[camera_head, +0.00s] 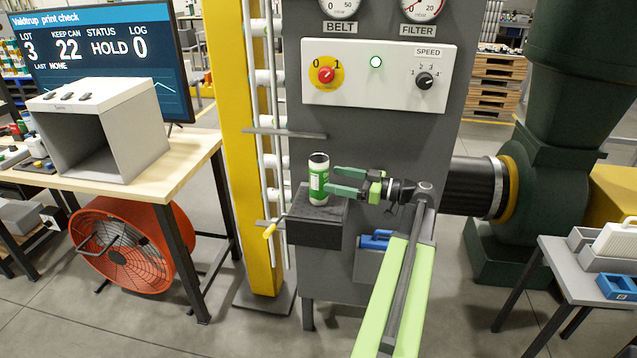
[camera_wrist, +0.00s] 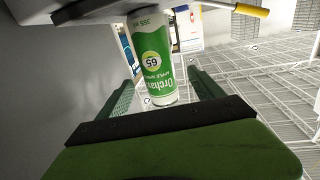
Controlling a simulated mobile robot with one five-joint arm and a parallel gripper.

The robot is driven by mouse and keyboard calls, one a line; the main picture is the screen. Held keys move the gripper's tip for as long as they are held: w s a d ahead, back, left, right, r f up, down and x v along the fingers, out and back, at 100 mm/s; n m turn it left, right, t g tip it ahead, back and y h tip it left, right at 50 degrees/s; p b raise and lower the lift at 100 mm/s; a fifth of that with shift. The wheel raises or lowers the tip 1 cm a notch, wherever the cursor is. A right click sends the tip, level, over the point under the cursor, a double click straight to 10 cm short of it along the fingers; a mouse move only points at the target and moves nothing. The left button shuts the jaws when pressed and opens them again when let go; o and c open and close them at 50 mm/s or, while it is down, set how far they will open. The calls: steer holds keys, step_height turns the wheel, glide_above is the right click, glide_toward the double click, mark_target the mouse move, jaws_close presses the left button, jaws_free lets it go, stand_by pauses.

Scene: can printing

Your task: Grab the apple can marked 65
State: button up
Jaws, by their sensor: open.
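A green and white can (camera_head: 319,181) with a dark top stands upright on a small dark ledge (camera_head: 315,233) on the front of the grey machine. My gripper (camera_head: 335,181) reaches in from the right at the can's height. Its two green fingers are apart and the can lies between their tips in the wrist view. I cannot tell whether either finger touches it.
A yellow-handled lever (camera_head: 270,230) sticks out left of the ledge, beside a yellow post (camera_head: 252,130). A control panel (camera_head: 379,75) is above. A blue object (camera_head: 375,240) sits in a grey bin below my arm. A bench with a grey box (camera_head: 98,130) stands left.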

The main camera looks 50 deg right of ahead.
mark_target(313, 157)
steer(key=x, duration=0.8)
steer(key=shift+w, duration=0.25)
steer(key=c, duration=1.5)
steer(key=shift+r+p, duration=0.3)
steer(key=shift+p, duration=0.05)
steer(key=r+p, duration=0.4)
steer(key=shift+s+d+r+p, duration=0.2)
steer(key=shift+r+p, duration=0.15)
steer(key=shift+s+d+r+p, duration=0.95)
steer(key=shift+s+d, duration=0.35)
steer(key=shift+s, duration=0.05)
steer(key=shift+s+d+r+p, duration=0.95)
steer(key=shift+s+d, duration=0.35)
steer(key=shift+d, duration=0.05)
steer(key=shift+s+d+r+p, duration=0.95)
steer(key=shift+s+d, duration=0.35)
steer(key=shift+s, duration=0.05)
